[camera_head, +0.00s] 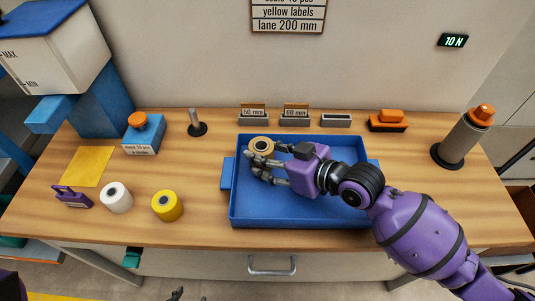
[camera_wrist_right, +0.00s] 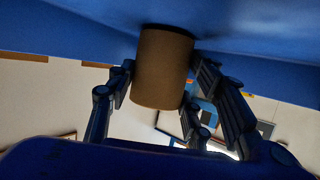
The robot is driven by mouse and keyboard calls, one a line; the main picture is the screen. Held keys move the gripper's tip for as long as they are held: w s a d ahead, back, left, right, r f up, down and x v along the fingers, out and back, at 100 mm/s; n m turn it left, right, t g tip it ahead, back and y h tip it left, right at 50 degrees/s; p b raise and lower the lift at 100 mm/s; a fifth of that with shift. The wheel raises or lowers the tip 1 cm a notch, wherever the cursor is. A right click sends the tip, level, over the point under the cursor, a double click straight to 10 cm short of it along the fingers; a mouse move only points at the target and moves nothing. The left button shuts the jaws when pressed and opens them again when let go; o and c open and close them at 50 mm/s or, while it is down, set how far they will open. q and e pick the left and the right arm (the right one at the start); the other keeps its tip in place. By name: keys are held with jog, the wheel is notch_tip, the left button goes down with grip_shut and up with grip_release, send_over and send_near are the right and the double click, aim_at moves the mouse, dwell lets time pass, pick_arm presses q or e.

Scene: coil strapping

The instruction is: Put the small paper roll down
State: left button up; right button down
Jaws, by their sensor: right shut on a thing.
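The small paper roll (camera_head: 261,145) is tan with a dark core and sits upright at the back left inside the blue tray (camera_head: 300,221). My right gripper (camera_head: 257,162) is shut on the roll, its fingers around the sides. In the right wrist view the brown roll (camera_wrist_right: 163,68) is between the fingers (camera_wrist_right: 160,90), one end close against a blue tray surface with a dark shadow there. I cannot tell whether it touches. Only dark tips of my left gripper (camera_head: 177,294) show at the bottom edge; its opening is unclear.
A white roll (camera_head: 117,198) and a yellow roll (camera_head: 167,206) stand left of the tray. Small label holders (camera_head: 254,118), an orange-topped block (camera_head: 388,122) and a grey cylinder (camera_head: 461,140) stand behind and right. The tray's front left floor is clear.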

jog(key=shift+f, duration=0.2)
jog(key=c, duration=0.9)
grip_release()
jog(key=shift+r, duration=0.15)
jog(key=shift+s+d+r, duration=0.1)
jog(key=shift+d, duration=0.1)
jog(key=v, duration=1)
jog(key=shift+s+d+r+b, duration=0.1)
jog(key=shift+s+d+b, duration=0.1)
jog(key=shift+d+b, duration=0.1)
jog(key=shift+s+d+r, duration=0.2)
jog(key=shift+s+r, duration=0.05)
jog(key=shift+r, duration=0.05)
